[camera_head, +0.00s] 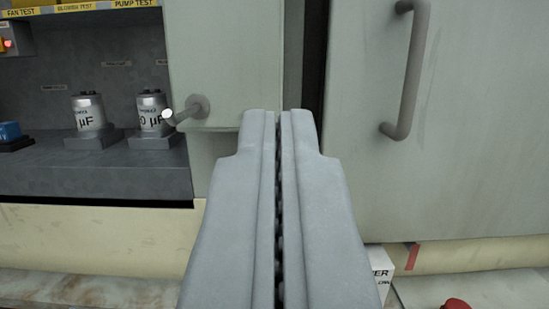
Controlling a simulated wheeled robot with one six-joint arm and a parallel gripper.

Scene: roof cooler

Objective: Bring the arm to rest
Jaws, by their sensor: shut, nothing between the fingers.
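My gripper (279,116) is in the middle of the view, pointing forward at the cabinet front. Its two grey fingers lie together along a thin dark seam, with nothing between them. The fingertips overlap the lower edge of a pale grey-green panel (230,60) and the dark gap beside it in the picture. I cannot tell whether they touch anything. The rest of my arm is out of view.
A grey door (470,170) with a bar handle (408,70) fills the right. A round-ended knob (187,110) juts from the panel. Two capacitors (89,112) (152,112) stand in an open bay at left. A red object (457,304) shows at bottom right.

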